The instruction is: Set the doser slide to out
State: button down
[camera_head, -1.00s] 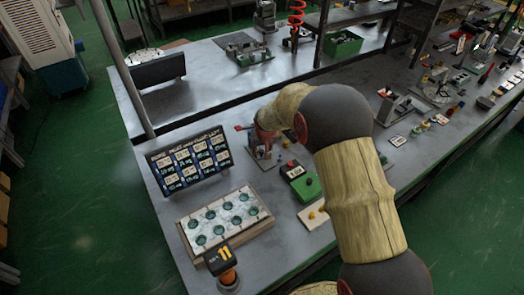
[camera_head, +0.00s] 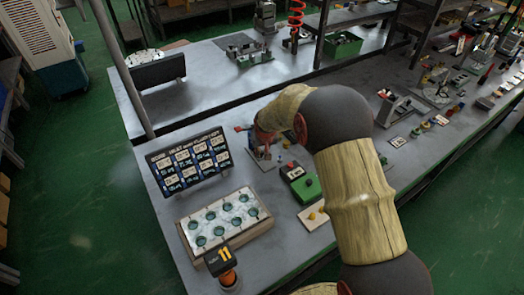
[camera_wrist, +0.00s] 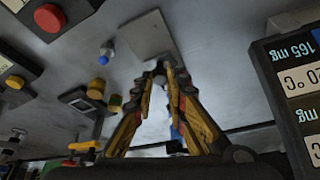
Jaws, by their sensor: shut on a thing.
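My gripper (camera_wrist: 168,72) shows in the wrist view with its two fingers brought together. They are closed around a small pale knob (camera_wrist: 161,80) that I take to be the doser slide's knob. A grey plate (camera_wrist: 148,36) lies just beyond the fingertips. A blue part (camera_wrist: 176,130) shows between the fingers, lower down. In the head view, the small doser station (camera_head: 264,156) stands on the bench, largely covered by my arm. The slide's position cannot be made out.
A dark display board (camera_head: 188,162) stands left of the doser, also in the wrist view (camera_wrist: 298,90). A tray with round wells (camera_head: 180,228) lies in front of it.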

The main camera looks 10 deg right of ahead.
dwell(0.4)
jog(key=s, duration=0.1)
jog(key=s+d, duration=0.1)
jog(key=s, duration=0.1)
jog(key=s+p, duration=0.1)
jog(key=shift+s+d+r, duration=0.1)
jog(key=shift+s+d, duration=0.2)
jog(key=shift+s, duration=0.1)
jog(key=shift+s+f, duration=0.2)
jog(key=c, duration=1.8)
grip_release()
jog(key=shift+s+d, duration=0.1)
jog(key=shift+o, duration=0.2)
jog(key=shift+r, duration=0.1)
jog(key=v, duration=1.2)
